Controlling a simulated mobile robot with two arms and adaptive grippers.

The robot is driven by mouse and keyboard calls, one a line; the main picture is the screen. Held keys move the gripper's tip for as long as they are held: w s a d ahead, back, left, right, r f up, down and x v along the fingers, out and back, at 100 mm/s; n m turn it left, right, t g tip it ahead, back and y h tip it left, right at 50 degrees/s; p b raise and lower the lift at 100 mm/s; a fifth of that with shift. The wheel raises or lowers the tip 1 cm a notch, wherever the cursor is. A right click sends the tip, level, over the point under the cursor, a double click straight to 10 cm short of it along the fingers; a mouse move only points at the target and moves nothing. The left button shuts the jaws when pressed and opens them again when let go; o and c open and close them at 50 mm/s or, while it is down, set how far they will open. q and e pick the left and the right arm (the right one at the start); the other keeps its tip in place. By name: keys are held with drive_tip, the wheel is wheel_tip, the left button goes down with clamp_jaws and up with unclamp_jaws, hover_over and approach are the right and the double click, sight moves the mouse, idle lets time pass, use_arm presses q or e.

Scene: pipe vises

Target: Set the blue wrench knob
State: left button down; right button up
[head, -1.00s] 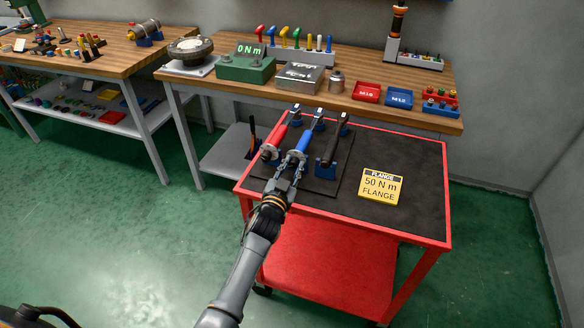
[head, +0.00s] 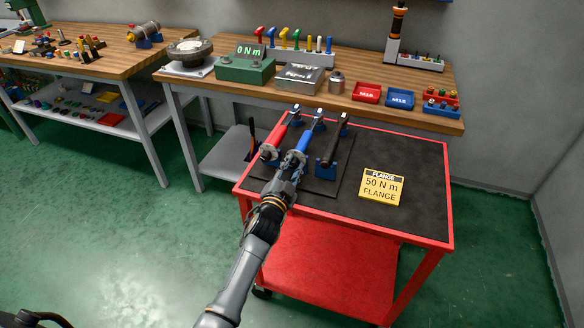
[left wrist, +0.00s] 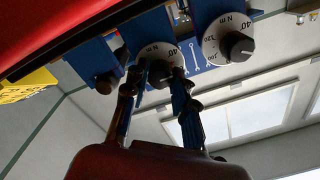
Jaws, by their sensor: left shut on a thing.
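My left gripper (head: 292,167) is at this near end. In the left wrist view its two fingers (left wrist: 162,85) are shut on the knob, one on each side, and hide part of it. The exact dial setting cannot be read. My right gripper is not in view.
The red wrench's dial and knob (left wrist: 236,47) are close beside my fingers. A yellow card (head: 381,187) reads FLANGE, 50 N m. The red cart (head: 446,195) is clear on its right. On the bench behind, a green tester (head: 246,68) shows 0 N m.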

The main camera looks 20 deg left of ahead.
use_arm(q)
drive_tip(key=c, duration=1.1)
unclamp_jaws()
drive_tip(key=shift+o, duration=0.2)
drive_tip(key=shift+s, duration=0.1)
drive_tip(key=s, duration=1.1)
drive_tip(key=shift+s, duration=0.4)
drive_tip(key=shift+f, duration=0.1)
